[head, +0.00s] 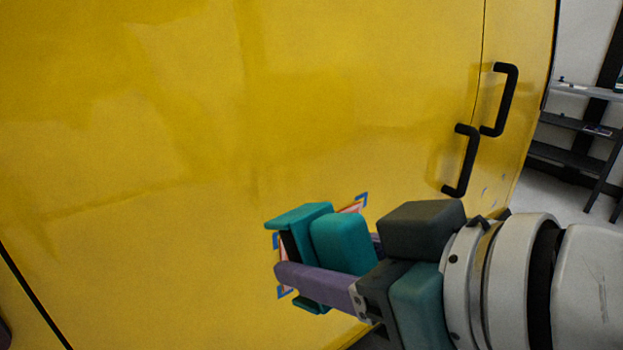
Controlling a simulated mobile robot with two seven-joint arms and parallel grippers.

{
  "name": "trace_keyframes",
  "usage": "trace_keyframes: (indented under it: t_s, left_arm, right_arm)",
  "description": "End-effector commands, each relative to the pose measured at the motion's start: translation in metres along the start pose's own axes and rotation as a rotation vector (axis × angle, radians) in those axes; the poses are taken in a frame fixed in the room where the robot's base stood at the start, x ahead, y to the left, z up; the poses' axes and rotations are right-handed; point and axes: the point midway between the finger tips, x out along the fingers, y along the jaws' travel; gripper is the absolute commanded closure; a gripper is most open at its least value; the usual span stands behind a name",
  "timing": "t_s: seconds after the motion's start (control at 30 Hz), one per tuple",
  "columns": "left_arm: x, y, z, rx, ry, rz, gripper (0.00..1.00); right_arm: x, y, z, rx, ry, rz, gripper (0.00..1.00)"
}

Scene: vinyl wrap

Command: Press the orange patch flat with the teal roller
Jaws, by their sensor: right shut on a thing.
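The teal roller (341,243) is held in front of a yellow panel (150,220), at lower centre. My right gripper (323,262) is shut on it, with a purple finger along its near side; the far finger is mostly hidden. The orange patch (351,208) is behind the roller, on the yellow panel. Only slivers of its edge show, with blue corner marks (362,198) around it. The roller and gripper hide most of the patch, and I cannot tell whether the roller touches it. My left gripper is not in view.
Two black handles (510,100) (470,160) stick out of the yellow panel to the upper right, beside a vertical seam. Dark shelves (570,125) stand beyond the panel's right edge. The panel's left part is clear.

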Motion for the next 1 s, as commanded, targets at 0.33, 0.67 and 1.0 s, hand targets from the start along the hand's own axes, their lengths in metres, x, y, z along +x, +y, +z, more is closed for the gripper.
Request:
trace_keyframes:
  t_s: [0.33,0.67,1.0]
  left_arm:
    - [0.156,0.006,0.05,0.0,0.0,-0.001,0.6]
    - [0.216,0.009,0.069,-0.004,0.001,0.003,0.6]
    - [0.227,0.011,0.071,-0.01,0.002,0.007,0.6]
  right_arm:
    - [0.082,0.026,0.099,0.0,0.344,-0.009,0.92]
    - [0.104,0.045,0.136,0.02,0.489,0.066,0.92]
    - [0.122,0.048,0.125,0.021,0.506,0.076,0.92]
